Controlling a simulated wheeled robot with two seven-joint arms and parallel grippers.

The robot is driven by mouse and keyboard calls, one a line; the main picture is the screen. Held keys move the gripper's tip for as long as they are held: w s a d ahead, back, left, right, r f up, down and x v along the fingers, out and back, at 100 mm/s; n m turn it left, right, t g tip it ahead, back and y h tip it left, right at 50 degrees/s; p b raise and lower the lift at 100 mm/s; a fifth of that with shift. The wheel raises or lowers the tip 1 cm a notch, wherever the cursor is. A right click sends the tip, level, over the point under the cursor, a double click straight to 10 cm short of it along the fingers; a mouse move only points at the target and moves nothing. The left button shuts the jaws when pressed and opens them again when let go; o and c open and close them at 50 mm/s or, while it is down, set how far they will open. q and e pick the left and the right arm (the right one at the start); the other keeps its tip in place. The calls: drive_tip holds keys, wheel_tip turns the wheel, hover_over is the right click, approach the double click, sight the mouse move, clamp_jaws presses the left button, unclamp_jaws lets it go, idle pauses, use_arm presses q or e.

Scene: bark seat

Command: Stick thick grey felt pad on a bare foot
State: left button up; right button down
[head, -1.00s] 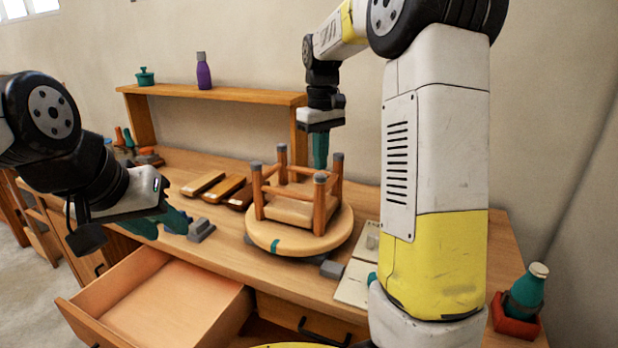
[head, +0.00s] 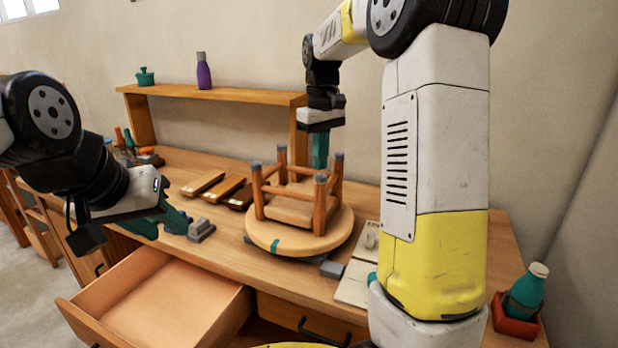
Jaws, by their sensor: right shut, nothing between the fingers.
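An upside-down wooden stool (head: 290,213) rests with its legs pointing up on a round wooden disc with a teal mark. Its feet look grey-tipped: front right (head: 320,178), front left (head: 256,165), back left (head: 282,149) and back right (head: 338,157). My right gripper (head: 320,164) points down, shut and empty, just behind the stool between the two right-hand feet in the picture; contact cannot be told. My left gripper (head: 165,226) is open and empty at the left over the bench. A pale card (head: 354,284) lies right of the stool with a grey piece near its top.
A grey block (head: 201,230) lies near my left gripper. Wooden blocks (head: 222,187) lie left of the stool. An open, empty drawer (head: 165,305) juts out in front. A shelf (head: 225,94) holds a purple bottle (head: 203,72). A green bottle (head: 527,289) stands in a red tray at right.

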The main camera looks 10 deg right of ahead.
sight(320, 175)
drive_tip(key=shift+s+f, duration=0.1)
drive_tip(key=shift+f, duration=0.95)
idle(1.2)
drive_tip(key=shift+r, duration=3.15)
